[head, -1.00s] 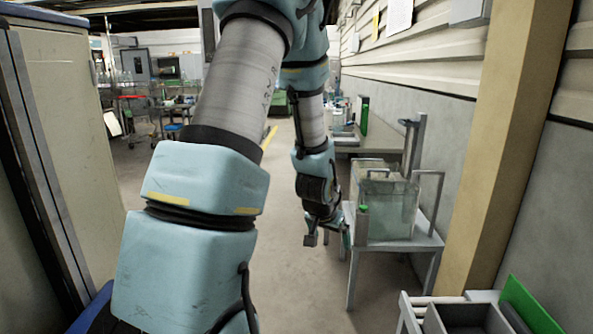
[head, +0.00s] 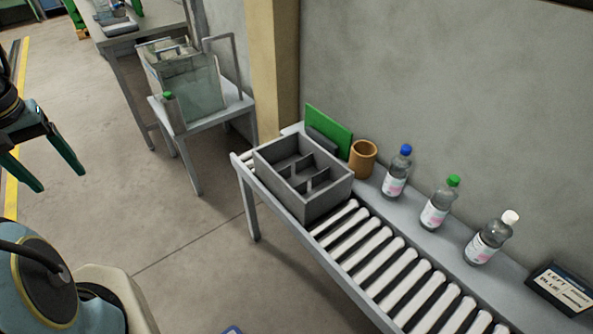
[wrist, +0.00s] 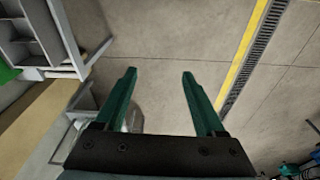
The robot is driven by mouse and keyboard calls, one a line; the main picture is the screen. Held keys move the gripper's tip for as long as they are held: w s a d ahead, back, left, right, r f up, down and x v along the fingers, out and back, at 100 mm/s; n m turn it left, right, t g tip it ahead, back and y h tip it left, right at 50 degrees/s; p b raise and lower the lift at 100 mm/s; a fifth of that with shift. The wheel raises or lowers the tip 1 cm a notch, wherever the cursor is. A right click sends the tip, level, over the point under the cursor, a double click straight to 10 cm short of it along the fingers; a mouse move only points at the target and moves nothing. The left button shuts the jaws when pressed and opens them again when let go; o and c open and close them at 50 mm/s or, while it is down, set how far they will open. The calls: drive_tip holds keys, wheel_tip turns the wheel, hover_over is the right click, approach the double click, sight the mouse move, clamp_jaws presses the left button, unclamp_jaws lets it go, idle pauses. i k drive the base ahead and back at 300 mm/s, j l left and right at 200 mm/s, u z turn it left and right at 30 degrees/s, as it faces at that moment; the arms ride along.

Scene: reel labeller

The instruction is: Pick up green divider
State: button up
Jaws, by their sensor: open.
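The green divider (head: 329,130) is a flat green panel standing upright at the far end of the roller conveyor, against the wall side. It stands behind a grey compartment box (head: 305,199), and a dark grey panel (head: 321,146) partly covers its lower front. A sliver of green also shows at the left edge of the wrist view (wrist: 8,73). My gripper (head: 52,172) is at the left edge of the head view, well away from the divider. In the wrist view my gripper (wrist: 157,72) has its two green fingers apart, with only floor between them.
An orange-brown cup (head: 363,159) stands beside the divider. Bottles with blue (head: 397,172), green (head: 440,204) and white (head: 490,239) caps line the conveyor's wall-side ledge, with a dark label display (head: 562,288) nearby. A glass tank (head: 193,90) stands on a small table.

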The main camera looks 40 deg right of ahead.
sight(339, 135)
drive_tip(key=j+z, duration=0.1)
drive_tip(key=z, duration=1.55)
drive_tip(key=k+j+z, duration=0.4)
drive_tip(key=i+l+u, duration=0.55)
drive_tip(key=k+j+u, duration=0.1)
drive_tip(key=u, duration=1.45)
drive_tip(key=i+l+z, duration=0.2)
drive_tip(key=i+z, duration=0.15)
drive_tip(key=i, duration=0.7)
drive_tip(key=i+z, duration=0.4)
drive_tip(key=i, duration=0.65)
